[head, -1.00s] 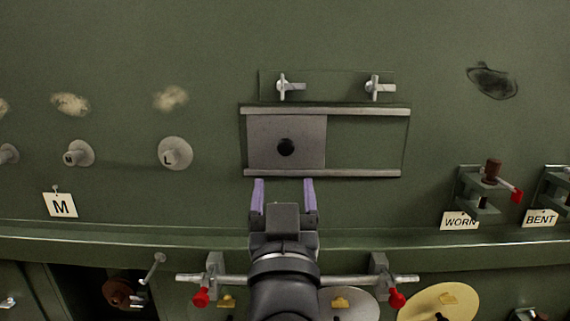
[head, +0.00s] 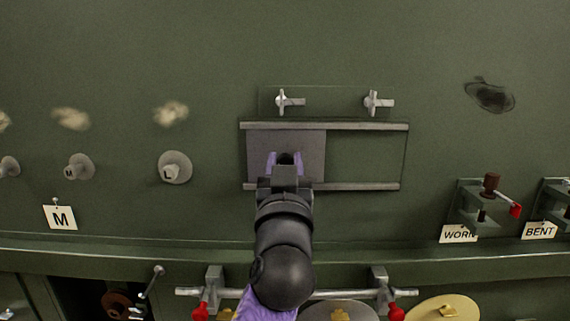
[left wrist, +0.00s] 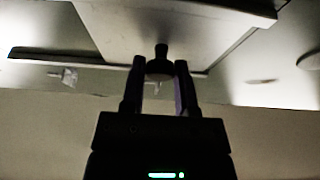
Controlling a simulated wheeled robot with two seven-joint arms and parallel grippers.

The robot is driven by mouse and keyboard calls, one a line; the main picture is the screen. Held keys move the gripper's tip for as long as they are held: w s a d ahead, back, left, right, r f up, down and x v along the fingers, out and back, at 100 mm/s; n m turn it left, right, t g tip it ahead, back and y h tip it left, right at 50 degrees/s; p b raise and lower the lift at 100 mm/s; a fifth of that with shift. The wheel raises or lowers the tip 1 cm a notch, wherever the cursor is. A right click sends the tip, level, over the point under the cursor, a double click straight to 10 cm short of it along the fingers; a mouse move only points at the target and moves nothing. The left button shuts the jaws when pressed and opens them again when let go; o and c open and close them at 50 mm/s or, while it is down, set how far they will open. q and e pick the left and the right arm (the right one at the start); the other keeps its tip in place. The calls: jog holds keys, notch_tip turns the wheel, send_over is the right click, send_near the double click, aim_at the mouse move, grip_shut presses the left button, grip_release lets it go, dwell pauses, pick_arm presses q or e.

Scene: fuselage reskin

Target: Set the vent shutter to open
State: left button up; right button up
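The vent shutter (head: 258,143) is a grey plate at the left end of its frame, between two light horizontal rails. The right part of the frame (head: 365,157) shows a bare green panel. A black round knob (head: 286,158) stands on the shutter. My left gripper (head: 285,162) is at the knob, with its purple fingers close on both sides of it. In the left wrist view the knob (left wrist: 161,66) fills the gap between the fingertips. My right gripper is not in view.
Two light latches (head: 290,102) (head: 378,102) sit above the frame. Brackets with red-tipped levers (head: 485,210) stand at the right. Round pegs (head: 174,167) and an M tag (head: 61,217) are at the left. A ledge and a bar with red-knobbed ends (head: 396,311) lie below.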

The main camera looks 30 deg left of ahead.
pick_arm(q)
grip_shut()
dwell(1.0)
